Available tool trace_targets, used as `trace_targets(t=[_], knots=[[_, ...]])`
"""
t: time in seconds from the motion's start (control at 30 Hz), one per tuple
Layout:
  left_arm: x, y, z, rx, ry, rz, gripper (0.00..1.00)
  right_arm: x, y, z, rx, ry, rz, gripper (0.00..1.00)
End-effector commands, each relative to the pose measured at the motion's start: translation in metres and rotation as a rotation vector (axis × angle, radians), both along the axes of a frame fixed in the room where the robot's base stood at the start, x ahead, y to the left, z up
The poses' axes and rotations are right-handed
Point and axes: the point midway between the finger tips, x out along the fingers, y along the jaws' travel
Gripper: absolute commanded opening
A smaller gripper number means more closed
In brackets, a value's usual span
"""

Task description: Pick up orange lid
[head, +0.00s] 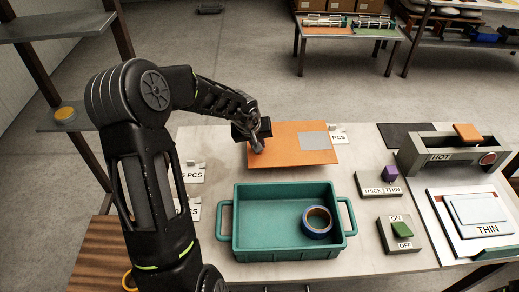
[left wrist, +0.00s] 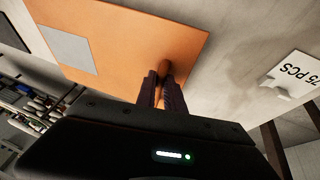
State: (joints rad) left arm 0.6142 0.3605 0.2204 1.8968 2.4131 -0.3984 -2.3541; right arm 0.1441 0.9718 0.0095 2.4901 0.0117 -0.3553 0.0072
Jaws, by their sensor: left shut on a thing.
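The orange lid (head: 285,150) is a flat orange panel with a grey square on it, at the back middle of the table. In the left wrist view the lid (left wrist: 125,45) fills the upper part, with a small orange knob (left wrist: 165,66) near its edge. My left gripper (head: 257,146) is at the lid's left part. In the left wrist view its fingers (left wrist: 163,78) are shut on the knob. I cannot tell whether the lid rests on something or is slightly raised. My right gripper is not in view.
A teal tray (head: 241,222) holding a blue tape roll (head: 317,222) stands in front of the lid. To the right are a thick/thin switch (head: 378,186), an on/off switch (head: 400,232) and a "HOT" machine (head: 440,155). Count labels (head: 190,173) stand at left.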

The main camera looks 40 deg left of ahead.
Motion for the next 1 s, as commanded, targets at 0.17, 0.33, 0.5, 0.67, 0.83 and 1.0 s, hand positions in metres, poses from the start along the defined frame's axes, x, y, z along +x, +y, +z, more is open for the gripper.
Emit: trace_targets(t=[0.17,0.33,0.5,0.67,0.83,1.0], knots=[[0.0,0.001,0.034,0.002,-0.003,0.003,0.0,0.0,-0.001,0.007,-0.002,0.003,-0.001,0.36],[0.0,0.0,0.045,0.001,-0.002,0.0,0.0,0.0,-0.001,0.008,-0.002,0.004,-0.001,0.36],[0.0,0.0,0.046,0.001,-0.001,0.0,0.0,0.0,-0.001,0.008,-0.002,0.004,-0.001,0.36],[0.001,0.0,0.045,0.001,-0.001,-0.001,0.0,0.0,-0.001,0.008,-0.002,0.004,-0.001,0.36],[0.001,0.0,0.045,0.001,-0.001,-0.001,0.0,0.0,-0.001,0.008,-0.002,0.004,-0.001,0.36],[0.001,0.0,0.045,0.001,-0.001,-0.001,0.0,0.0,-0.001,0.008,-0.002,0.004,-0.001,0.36]])
